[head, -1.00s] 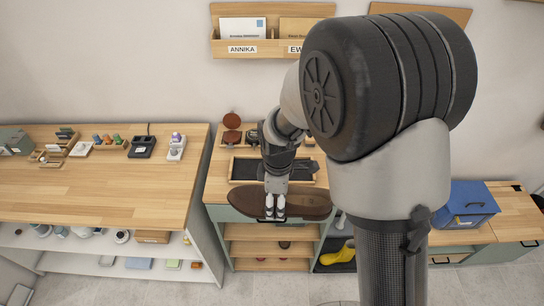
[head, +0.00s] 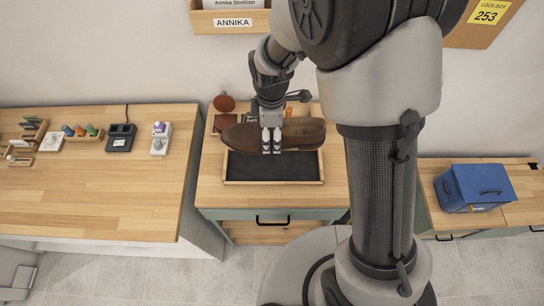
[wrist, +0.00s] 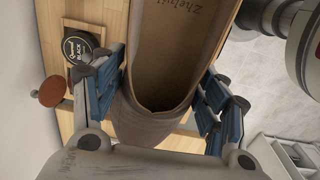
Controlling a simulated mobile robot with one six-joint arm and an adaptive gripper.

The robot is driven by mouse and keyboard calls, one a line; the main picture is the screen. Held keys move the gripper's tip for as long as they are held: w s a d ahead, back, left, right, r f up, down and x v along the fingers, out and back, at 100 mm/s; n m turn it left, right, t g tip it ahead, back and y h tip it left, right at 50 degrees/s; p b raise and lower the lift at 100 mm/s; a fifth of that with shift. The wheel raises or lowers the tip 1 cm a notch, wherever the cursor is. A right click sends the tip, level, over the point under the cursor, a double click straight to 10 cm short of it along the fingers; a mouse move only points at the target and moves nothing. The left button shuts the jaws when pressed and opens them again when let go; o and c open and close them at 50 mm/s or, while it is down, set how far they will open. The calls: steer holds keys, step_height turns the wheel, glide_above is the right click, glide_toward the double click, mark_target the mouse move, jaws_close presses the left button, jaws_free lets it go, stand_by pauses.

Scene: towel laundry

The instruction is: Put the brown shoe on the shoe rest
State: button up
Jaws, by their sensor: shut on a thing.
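The brown shoe (head: 298,133) is held level in my gripper (head: 271,146), long side running left to right in the head view. In the wrist view the shoe (wrist: 140,118) lies between the blue-padded fingers (wrist: 158,95), its opening and insole facing the camera. The shoe rest appears to be the dark-lined tray with a wooden rim (head: 274,183) on the small cabinet. The shoe is over the tray's back part in the head view; its height above the tray is hard to tell.
A shoe polish tin (wrist: 77,49) and a round brown item (head: 225,103) stand behind the tray. A long wooden counter (head: 90,195) with small items is at the left. A blue box (head: 473,187) stands at the right. The cabinet top before the tray is clear.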

step_height(320, 180, down, 17)
steer(key=shift+f+b, duration=0.15)
steer(key=shift+b, duration=0.85)
steer(key=shift+f, duration=0.2)
steer(key=o, duration=1.6)
steer(key=shift+o, duration=0.2)
steer(key=shift+r, duration=0.1)
